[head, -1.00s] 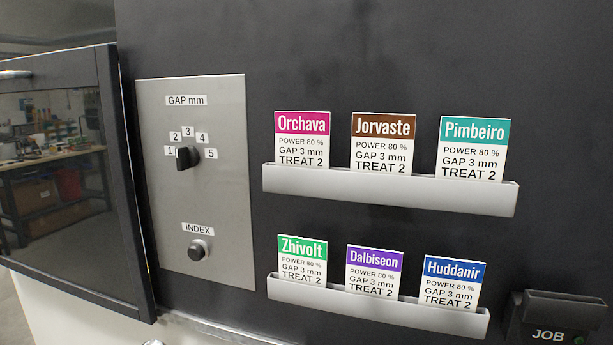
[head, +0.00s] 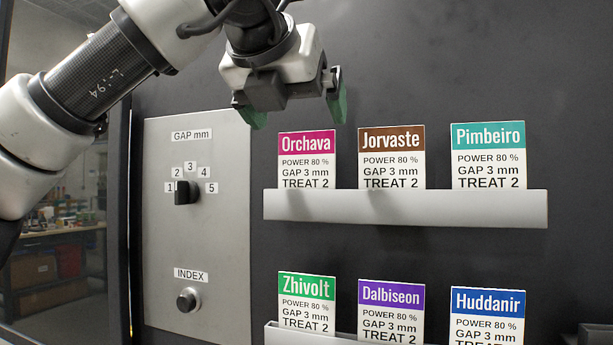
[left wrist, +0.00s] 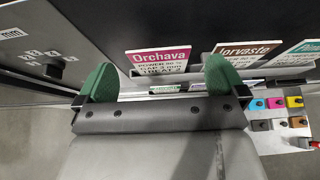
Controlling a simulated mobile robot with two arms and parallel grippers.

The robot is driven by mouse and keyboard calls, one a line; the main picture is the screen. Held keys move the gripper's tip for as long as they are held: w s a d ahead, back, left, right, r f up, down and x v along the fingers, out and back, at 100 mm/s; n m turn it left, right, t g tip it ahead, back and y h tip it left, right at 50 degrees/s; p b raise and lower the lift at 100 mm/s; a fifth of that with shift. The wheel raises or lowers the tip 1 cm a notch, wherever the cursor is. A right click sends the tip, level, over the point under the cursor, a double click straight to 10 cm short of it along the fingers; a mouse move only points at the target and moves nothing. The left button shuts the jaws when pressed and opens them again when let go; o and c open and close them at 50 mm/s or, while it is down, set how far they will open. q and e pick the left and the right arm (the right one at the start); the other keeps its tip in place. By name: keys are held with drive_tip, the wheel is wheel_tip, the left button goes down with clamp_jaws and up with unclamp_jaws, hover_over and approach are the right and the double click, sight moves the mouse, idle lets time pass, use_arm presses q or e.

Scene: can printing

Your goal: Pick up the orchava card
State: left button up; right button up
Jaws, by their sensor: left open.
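The Orchava card (head: 307,160) has a magenta header and stands in the left end of the upper grey rack (head: 405,207). My left gripper (head: 296,108) is open and empty, its green fingertips just above the card's top edge in the head view. In the left wrist view the Orchava card (left wrist: 158,61) shows between and beyond the two green fingers of my left gripper (left wrist: 159,80), apart from them as far as I can tell. The card's lower edge is hidden by the rack. My right gripper is not in view.
The Jorvaste card (head: 391,157) and Pimbeiro card (head: 488,156) stand to the right in the same rack. Zhivolt (head: 306,300), Dalbiseon (head: 391,311) and Huddanir (head: 487,316) cards stand below. A panel with a gap knob (head: 187,192) and index button (head: 187,300) is at left.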

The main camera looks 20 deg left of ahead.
sight(306, 134)
use_arm(q)
drive_tip(key=shift+p+x, duration=0.7)
drive_tip(key=shift+x, duration=2.05)
drive_tip(key=shift+s+a+r, duration=0.1)
drive_tip(key=shift+a, duration=0.05)
drive_tip(key=shift+c, duration=0.5)
drive_tip(key=c, duration=0.8)
drive_tip(key=shift+r, duration=0.1)
drive_tip(key=shift+c, duration=0.2)
